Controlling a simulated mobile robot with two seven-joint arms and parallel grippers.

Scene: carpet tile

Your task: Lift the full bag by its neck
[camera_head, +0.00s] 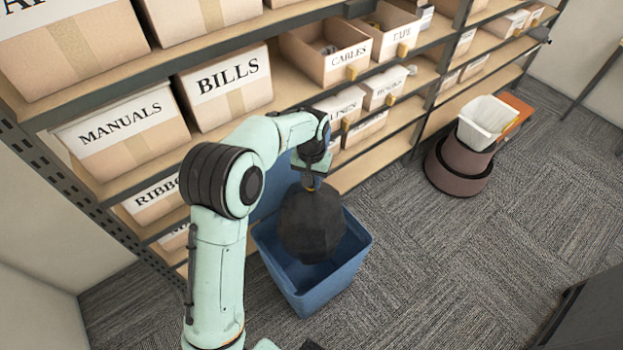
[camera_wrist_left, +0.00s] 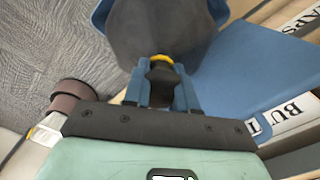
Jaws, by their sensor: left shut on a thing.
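The full bag (camera_head: 312,225) is dark, rounded and faceted. In the head view it hangs from my left gripper (camera_head: 312,182), above and partly within the opening of a blue bin (camera_head: 318,300). In the left wrist view my left gripper (camera_wrist_left: 162,92) is shut on the bag's neck, with a yellow band (camera_wrist_left: 160,60) just beyond the fingers. The bag (camera_wrist_left: 160,28) also shows past the fingertips there. Whether the bag's underside touches the bin is hidden by the bin wall. My right gripper is not in view.
A shelf rack with labelled boxes (camera_head: 225,85) stands behind the bin. A blue panel (camera_head: 275,195) rises at the bin's back. A white bin (camera_head: 487,120) sits on a brown round base (camera_head: 458,168) at right. Grey carpet (camera_head: 440,260) is clear right of the blue bin.

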